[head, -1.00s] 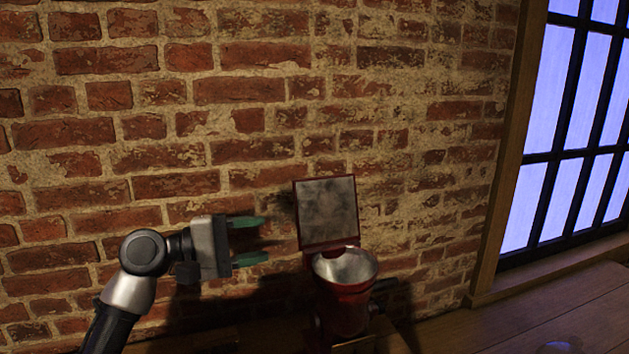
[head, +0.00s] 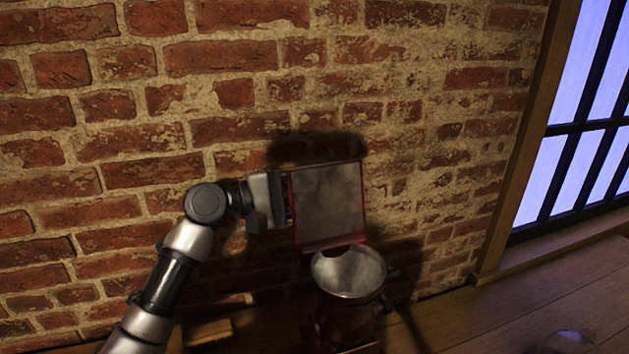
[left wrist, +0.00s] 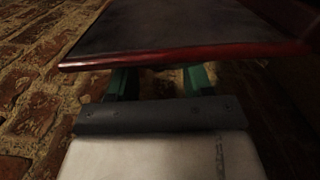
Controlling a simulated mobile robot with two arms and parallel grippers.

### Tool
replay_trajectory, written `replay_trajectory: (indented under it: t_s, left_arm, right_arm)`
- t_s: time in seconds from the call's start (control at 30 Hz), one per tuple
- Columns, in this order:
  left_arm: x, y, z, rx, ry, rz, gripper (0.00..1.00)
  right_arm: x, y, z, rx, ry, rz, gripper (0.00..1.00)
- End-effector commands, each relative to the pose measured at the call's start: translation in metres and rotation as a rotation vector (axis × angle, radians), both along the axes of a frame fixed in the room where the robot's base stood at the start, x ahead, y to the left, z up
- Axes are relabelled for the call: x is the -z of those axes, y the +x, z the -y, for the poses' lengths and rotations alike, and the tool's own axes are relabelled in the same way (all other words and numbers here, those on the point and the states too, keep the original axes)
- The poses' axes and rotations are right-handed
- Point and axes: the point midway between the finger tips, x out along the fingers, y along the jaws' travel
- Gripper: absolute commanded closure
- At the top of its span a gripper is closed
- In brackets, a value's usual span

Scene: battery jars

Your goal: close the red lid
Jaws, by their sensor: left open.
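The red lid (head: 328,203) stands raised, nearly upright, at the back of a red jar (head: 348,307) with a round metal mouth (head: 349,271). Its grey inner face and red rim show. My left gripper is at the lid's left edge in the head view, its fingers hidden behind the lid. In the left wrist view the lid (left wrist: 180,52) spans the top, and the green fingers of my left gripper (left wrist: 160,80) stand apart and reach in under its red edge. I cannot tell whether they touch it. My right gripper is not in view.
A brick wall (head: 150,90) stands close behind the lid and my left arm. The jar stands on a wooden surface (head: 480,310). A barred window (head: 585,130) is at the right. A dim round object (head: 570,341) is at the bottom right.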

Motion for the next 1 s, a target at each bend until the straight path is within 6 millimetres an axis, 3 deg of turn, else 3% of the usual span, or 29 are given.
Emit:
replay_trajectory:
  t_s: [0.2, 0.5, 0.83, 1.0]
  left_arm:
    - [-0.001, 0.007, 0.019, 0.0, -0.001, 0.0, 0.49]
    - [0.0, 0.007, 0.021, -0.001, 0.0, 0.001, 0.49]
    - [0.0, 0.007, 0.021, 0.0, -0.001, 0.001, 0.98]
    - [0.0, 0.007, 0.021, 0.0, 0.0, 0.001, 1.0]
  right_arm:
    - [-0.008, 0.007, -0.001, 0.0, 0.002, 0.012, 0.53]
    - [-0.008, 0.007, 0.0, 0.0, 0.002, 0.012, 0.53]
    - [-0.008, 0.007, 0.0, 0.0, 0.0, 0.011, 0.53]
    - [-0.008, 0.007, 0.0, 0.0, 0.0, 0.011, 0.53]
